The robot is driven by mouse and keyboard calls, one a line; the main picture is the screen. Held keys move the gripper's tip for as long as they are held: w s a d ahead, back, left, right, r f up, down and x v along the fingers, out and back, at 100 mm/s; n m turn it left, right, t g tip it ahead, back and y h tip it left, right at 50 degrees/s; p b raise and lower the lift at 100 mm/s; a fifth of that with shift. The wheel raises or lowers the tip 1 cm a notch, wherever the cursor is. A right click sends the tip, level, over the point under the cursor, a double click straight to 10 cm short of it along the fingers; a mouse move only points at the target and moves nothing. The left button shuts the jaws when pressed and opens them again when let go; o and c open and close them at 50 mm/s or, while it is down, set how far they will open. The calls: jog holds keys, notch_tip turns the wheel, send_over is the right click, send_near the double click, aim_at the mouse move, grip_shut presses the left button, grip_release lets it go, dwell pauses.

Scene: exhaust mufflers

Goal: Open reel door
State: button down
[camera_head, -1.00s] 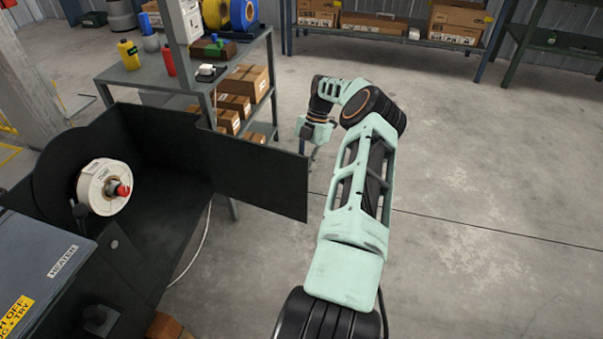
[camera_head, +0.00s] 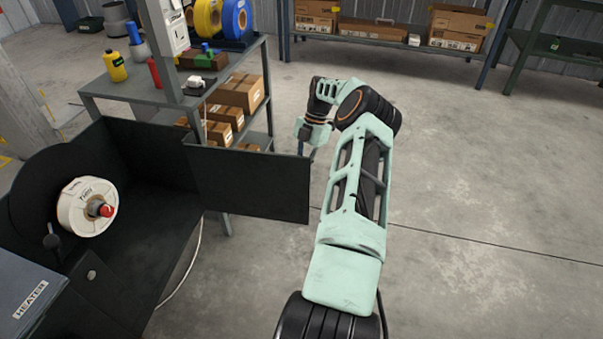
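The reel door is a flat black panel (camera_head: 250,185) standing out to the right from the black reel housing (camera_head: 150,255). The housing is open, and a white reel (camera_head: 84,210) with a red-tipped hub shows inside at the left. My arm reaches forward and bends back to the left. My gripper (camera_head: 311,149) points down at the upper right edge of the door, very near or touching it. Its fingers are small and partly hidden, so I cannot tell their opening or whether they grip the door.
A grey shelf (camera_head: 140,94) with bottles, cable spools (camera_head: 222,18) and cardboard boxes (camera_head: 241,91) stands close behind the door. A heater-labelled box (camera_head: 35,285) is at the lower left. Storage racks line the back wall. The floor (camera_head: 470,190) at the right is clear.

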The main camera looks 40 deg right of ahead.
jog(key=shift+w, duration=0.1)
dwell(0.3)
jog(key=c, duration=2)
grip_release()
jog(key=v, duration=1.2)
